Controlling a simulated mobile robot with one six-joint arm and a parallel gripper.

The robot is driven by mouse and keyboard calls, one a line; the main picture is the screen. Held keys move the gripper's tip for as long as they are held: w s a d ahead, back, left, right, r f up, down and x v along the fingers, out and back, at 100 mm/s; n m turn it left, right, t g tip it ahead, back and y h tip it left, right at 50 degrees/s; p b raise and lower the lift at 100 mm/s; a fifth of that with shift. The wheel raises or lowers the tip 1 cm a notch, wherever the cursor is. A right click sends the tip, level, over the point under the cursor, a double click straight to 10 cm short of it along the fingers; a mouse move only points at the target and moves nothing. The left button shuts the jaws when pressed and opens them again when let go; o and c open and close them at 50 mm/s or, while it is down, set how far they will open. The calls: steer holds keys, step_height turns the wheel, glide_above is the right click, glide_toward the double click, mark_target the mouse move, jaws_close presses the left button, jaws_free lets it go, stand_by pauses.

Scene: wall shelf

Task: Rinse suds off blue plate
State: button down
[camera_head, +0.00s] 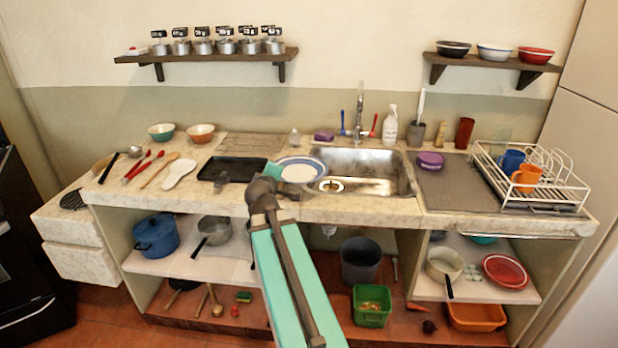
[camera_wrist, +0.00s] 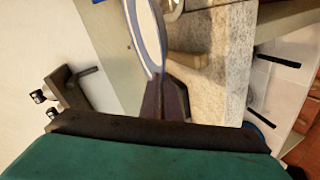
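The blue plate (camera_head: 300,171), white with a blue rim, is over the left edge of the sink (camera_head: 400,184) in the head view. In the wrist view the plate (camera_wrist: 149,32) shows nearly edge-on at the top. My gripper (camera_wrist: 165,92) has its two dark fingers closed together at the plate's rim. In the head view my gripper (camera_head: 277,172) is at the plate's left side. No suds can be made out on the plate. The tap (camera_head: 358,118) stands behind the sink, with a blue handle (camera_head: 342,122) and a red handle (camera_head: 373,125). No water stream shows.
A black tray (camera_head: 228,170) lies left of the plate. A purple sponge-like item (camera_head: 324,135) and a white bottle (camera_head: 390,126) stand behind the sink. A purple container (camera_head: 430,160) and a dish rack (camera_head: 575,190) with mugs are to the right. The sink basin is clear.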

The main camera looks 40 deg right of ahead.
steer(key=w+a+r+n+t+y, duration=0.1)
steer(key=w+a+r+n+y, duration=0.1)
steer(key=a, duration=1.1)
steer(key=w+a+r+n+t+y, duration=0.2)
steer(key=w+a+n+y, duration=0.2)
steer(key=a, duration=1)
steer(key=w+a+r+n+t+y, duration=0.1)
steer(key=w+a+r+n+y, duration=0.1)
steer(key=a, duration=1.1)
steer(key=w+n+y, duration=0.1)
steer(key=w+y, duration=0.1)
steer(key=w, duration=0.1)
steer(key=shift+w+a+r, duration=0.15)
steer(key=shift+w+r, duration=0.05)
steer(key=shift+w, duration=0.2)
